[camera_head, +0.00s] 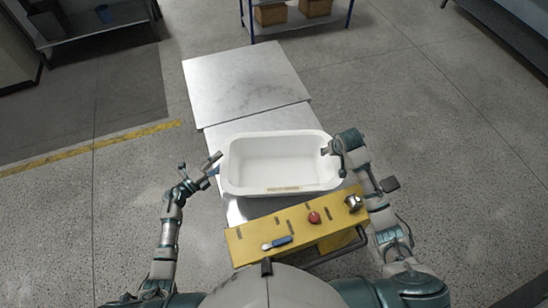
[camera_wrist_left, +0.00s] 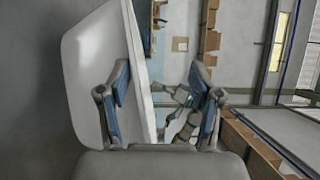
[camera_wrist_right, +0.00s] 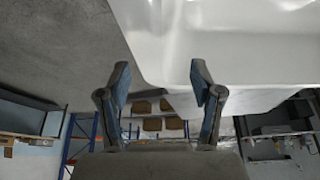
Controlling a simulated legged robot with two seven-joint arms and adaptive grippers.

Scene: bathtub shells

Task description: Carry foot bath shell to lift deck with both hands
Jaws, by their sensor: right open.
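The white foot bath shell (camera_head: 280,160) sits upright and empty on a grey metal surface in front of me. A flat grey metal deck (camera_head: 245,85), which looks like the lift deck, lies just beyond it. My left gripper (camera_head: 213,166) is at the shell's left rim. In the left wrist view its fingers (camera_wrist_left: 160,100) are apart, with the shell's rim edge (camera_wrist_left: 140,60) showing between them. My right gripper (camera_head: 328,149) is at the right rim. In the right wrist view its fingers (camera_wrist_right: 160,88) are open beside the shell's wall (camera_wrist_right: 225,60). I cannot tell whether either touches.
A yellow control panel (camera_head: 295,228) with a red button (camera_head: 314,217), a blue-handled item (camera_head: 280,242) and a silver knob (camera_head: 353,202) stands between me and the shell. A blue-framed rack with boxes (camera_head: 272,14) stands at the back. Floor on both sides is clear.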

